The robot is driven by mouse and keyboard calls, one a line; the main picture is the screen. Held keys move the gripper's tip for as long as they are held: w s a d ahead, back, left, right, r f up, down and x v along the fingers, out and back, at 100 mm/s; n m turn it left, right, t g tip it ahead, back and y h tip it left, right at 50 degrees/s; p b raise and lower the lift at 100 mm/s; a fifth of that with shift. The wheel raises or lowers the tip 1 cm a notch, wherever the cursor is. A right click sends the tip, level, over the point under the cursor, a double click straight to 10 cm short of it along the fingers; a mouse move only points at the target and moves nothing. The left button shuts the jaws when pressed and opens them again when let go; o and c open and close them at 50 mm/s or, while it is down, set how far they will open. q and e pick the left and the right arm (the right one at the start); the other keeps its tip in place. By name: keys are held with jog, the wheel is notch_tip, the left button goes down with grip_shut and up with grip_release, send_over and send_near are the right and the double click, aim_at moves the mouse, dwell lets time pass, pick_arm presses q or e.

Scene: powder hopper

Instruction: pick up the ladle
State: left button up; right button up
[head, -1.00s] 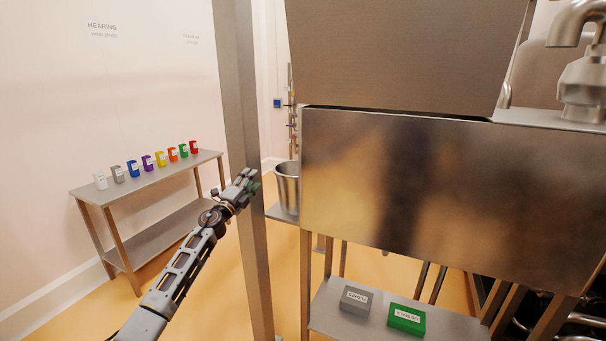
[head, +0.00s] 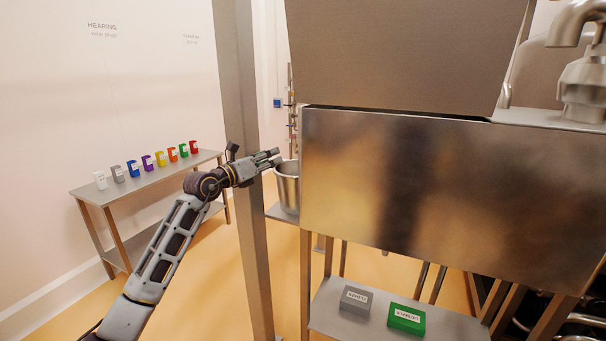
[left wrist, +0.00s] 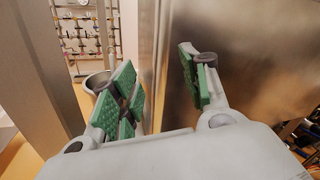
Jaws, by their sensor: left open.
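My left gripper (head: 268,160) reaches in from the left in the head view, in front of the steel post and beside the metal bucket (head: 287,188). In the left wrist view its green-padded fingers (left wrist: 160,88) are spread apart with nothing between them. The bucket also shows in the left wrist view (left wrist: 93,82), beyond the left finger. I cannot make out a ladle in either view. My right gripper is not in view.
A steel post (head: 250,240) stands close to my left arm. A large steel panel (head: 430,190) fills the right. Below it a shelf (head: 350,328) holds a grey box (head: 355,300) and a green box (head: 406,318). A side table (head: 150,190) holds several coloured holders.

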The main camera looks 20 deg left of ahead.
pick_arm(q)
jog(key=s+a+f+n+g+y, duration=0.1)
jog(key=s+a+f+g+y, duration=0.3)
jog(key=a+f+y, duration=0.2)
jog(key=shift+a+n+y, duration=0.3)
jog(key=shift+a+y, duration=0.6)
jog(key=shift+y, duration=0.2)
